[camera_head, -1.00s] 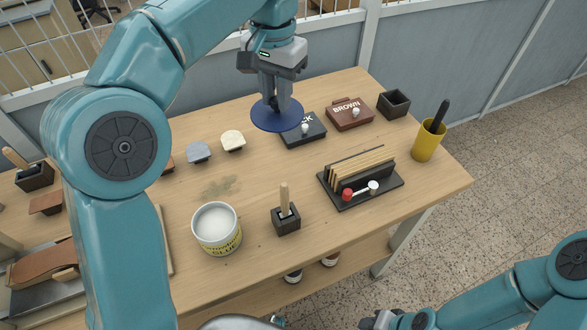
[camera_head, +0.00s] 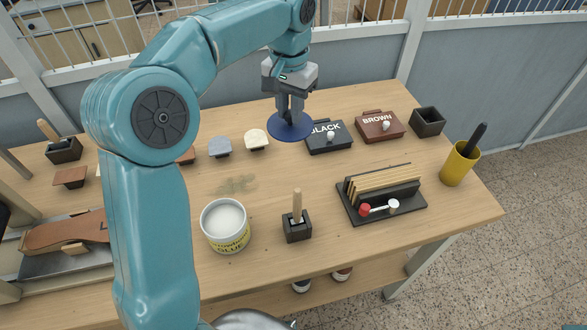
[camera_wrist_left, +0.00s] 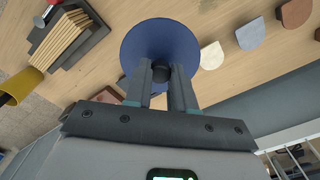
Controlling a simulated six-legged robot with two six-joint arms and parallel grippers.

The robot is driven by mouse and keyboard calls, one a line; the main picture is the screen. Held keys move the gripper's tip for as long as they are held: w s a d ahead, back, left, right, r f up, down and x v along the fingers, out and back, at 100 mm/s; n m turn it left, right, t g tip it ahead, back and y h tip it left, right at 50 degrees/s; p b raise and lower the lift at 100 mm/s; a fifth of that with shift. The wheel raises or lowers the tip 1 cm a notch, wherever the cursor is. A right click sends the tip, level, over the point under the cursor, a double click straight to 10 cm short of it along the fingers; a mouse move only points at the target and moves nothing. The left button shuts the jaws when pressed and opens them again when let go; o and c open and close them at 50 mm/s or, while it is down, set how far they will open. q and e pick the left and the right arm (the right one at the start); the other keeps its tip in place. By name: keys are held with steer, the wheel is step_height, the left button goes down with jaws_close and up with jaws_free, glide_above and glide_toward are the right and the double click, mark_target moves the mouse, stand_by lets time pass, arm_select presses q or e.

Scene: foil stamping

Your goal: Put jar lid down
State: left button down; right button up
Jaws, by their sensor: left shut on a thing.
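The jar lid (camera_head: 283,129) is a flat dark blue disc with a dark knob on top. My left gripper (camera_head: 290,118) points down and is shut on the lid's knob, near the back of the table beside the black box. In the left wrist view the lid (camera_wrist_left: 146,38) shows below the fingers (camera_wrist_left: 162,75), which close on its knob. I cannot tell for sure whether the lid touches the tabletop. The open glue jar (camera_head: 226,226), white with a yellow label, stands near the front, apart from the lid. My right gripper is not in view.
The black box (camera_head: 330,137) and brown box (camera_head: 380,127) stand right of the lid. Cream (camera_head: 257,140) and grey-blue (camera_head: 220,147) pieces lie left of it. A wood-handled tool holder (camera_head: 297,232), a rack (camera_head: 382,200) and a yellow cup (camera_head: 459,165) stand forward.

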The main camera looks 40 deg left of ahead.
mark_target(292, 127)
arm_select(q)
step_height(292, 127, down, 13)
steer(key=shift+w+d+f, duration=0.1)
steer(key=shift+w+f, duration=0.05)
steer(key=shift+f, duration=1.95)
steer(key=shift+f, duration=0.25)
steer(key=c, duration=1)
jaws_free()
steer(key=shift+r, duration=0.1)
steer(key=shift+o, duration=0.2)
step_height(292, 127, up, 12)
steer(key=shift+r, duration=0.2)
